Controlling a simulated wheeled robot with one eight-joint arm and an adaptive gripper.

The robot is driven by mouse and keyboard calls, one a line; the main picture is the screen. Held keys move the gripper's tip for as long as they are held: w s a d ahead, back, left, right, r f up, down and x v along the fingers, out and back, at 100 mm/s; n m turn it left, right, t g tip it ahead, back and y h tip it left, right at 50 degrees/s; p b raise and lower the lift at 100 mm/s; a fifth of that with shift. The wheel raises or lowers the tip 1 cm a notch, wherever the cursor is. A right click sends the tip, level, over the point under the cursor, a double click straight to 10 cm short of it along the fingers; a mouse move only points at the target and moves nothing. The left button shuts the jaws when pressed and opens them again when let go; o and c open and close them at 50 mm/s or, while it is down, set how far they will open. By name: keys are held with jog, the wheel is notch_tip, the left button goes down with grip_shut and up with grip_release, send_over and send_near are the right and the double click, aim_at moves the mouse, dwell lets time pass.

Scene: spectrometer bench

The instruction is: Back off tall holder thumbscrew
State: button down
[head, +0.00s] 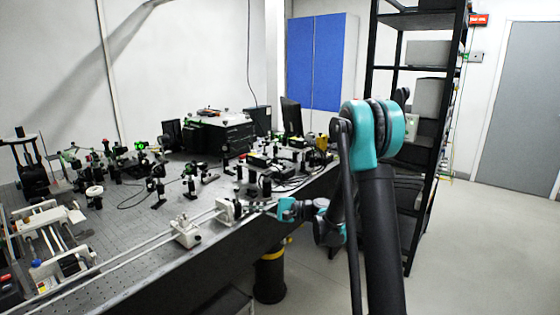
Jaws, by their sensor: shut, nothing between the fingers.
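My gripper (262,207) is at the front edge of the optical bench (135,262), at the end of my teal and black arm. It points left, is shut, and looks empty. A pale holder (225,211) on the bench rails is just left of my fingertips; I cannot tell whether they touch. A second pale holder (186,233) sits on the rails nearer to me and further left. Which one is the tall holder is not clear, and no thumbscrew can be made out at this size.
Many small optical mounts (157,183) crowd the bench behind the holders. A white rail stage (52,245) stands at the left. A dark round bin (270,277) is below the bench edge. A black shelf rack (409,190) stands behind my arm. The floor at right is clear.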

jog(key=shift+f, duration=0.2)
jog(key=shift+s, duration=0.1)
jog(key=s+d, duration=0.1)
jog(key=d, duration=0.5)
jog(key=shift+s+r, duration=0.2)
jog(key=shift+r, duration=0.05)
dwell(0.4)
jog(key=shift+s, duration=0.1)
jog(key=s+d+f+n+h, duration=0.2)
jog(key=s+d+f+h, duration=0.2)
jog(key=s+d+h, duration=0.2)
jog(key=s+d+f+n+t+h, duration=0.1)
jog(key=s+d+f+n+h, duration=0.2)
jog(key=s+d, duration=0.6)
jog(key=s+d+f+n+h, duration=0.2)
jog(key=s+d+f+h, duration=0.4)
jog(key=s+d+h, duration=0.2)
jog(key=shift+s+f+n+t+h, duration=0.3)
jog(key=shift+s+h, duration=0.1)
jog(key=shift+s, duration=0.4)
